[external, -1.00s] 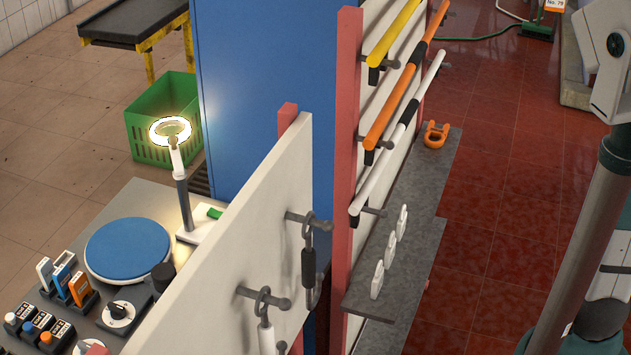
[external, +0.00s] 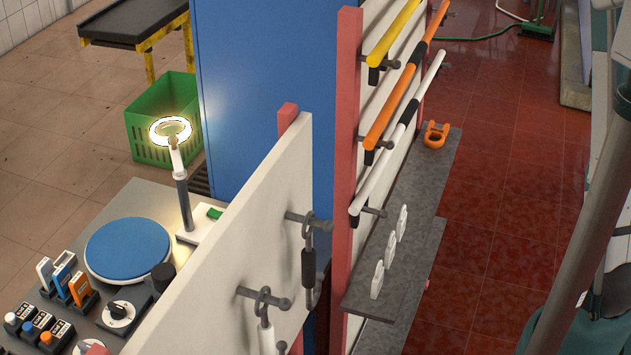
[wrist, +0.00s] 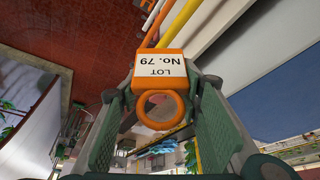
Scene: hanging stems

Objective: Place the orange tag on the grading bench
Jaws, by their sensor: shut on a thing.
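My gripper (wrist: 160,95) shows in the wrist view, its two green-padded fingers on either side of the orange tag (wrist: 147,85), shut on it. The tag has an orange ring and a white face reading "LOT No. 79", upside down in this view. In the external view neither the gripper nor the held tag is in frame; only my arm shows at the right edge. A grey bench top (external: 140,195), which looks like the grading bench, stands at the lower left with a blue round turntable (external: 128,250) on it.
A white panel (external: 240,235) with hooks and a tall blue cabinet (external: 255,95) stand between bench and arm. Yellow, orange and white bars (external: 400,105) jut over a grey ledge.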

